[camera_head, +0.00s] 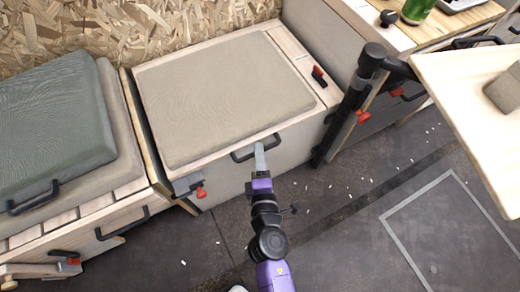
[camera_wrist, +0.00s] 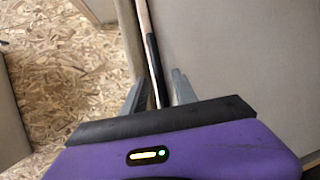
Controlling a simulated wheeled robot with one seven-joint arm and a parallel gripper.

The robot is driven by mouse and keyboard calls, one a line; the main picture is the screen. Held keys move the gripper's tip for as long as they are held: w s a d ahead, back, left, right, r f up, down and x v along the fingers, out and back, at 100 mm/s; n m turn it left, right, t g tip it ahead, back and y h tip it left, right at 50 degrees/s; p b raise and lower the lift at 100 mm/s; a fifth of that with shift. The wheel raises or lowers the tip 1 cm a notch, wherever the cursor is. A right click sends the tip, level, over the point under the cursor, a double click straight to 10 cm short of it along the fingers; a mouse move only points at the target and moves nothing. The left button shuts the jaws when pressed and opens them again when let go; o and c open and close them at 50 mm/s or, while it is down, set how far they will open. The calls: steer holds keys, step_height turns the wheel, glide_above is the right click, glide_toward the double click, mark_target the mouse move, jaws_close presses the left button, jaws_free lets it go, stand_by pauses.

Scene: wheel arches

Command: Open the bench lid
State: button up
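The bench lid in the middle of the head view carries a beige cushion (camera_head: 225,95) and appears closed and flat on its box. A black bar handle (camera_head: 240,156) sits at its front edge. My gripper (camera_head: 260,158) is at this handle, reaching in from the front. In the wrist view, the two grey fingers (camera_wrist: 157,88) stand apart. The black handle (camera_wrist: 153,58) runs between their tips, beside the pale lid edge (camera_wrist: 144,30). I see a gap between handle and fingers. Part of the handle is hidden by the gripper in the head view.
A second bench with a green cushion (camera_head: 55,115) adjoins on the left. A black post (camera_head: 345,115) and a raised pale table (camera_head: 475,110) stand on the right. A red-handled latch (camera_head: 199,192) is on the box's front left. The dark floor (camera_head: 340,240) in front is mostly clear.

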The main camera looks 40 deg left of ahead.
steer(key=shift+x, duration=0.95)
steer(key=shift+c, duration=0.2)
steer(key=c, duration=0.7)
steer(key=shift+f, duration=0.15)
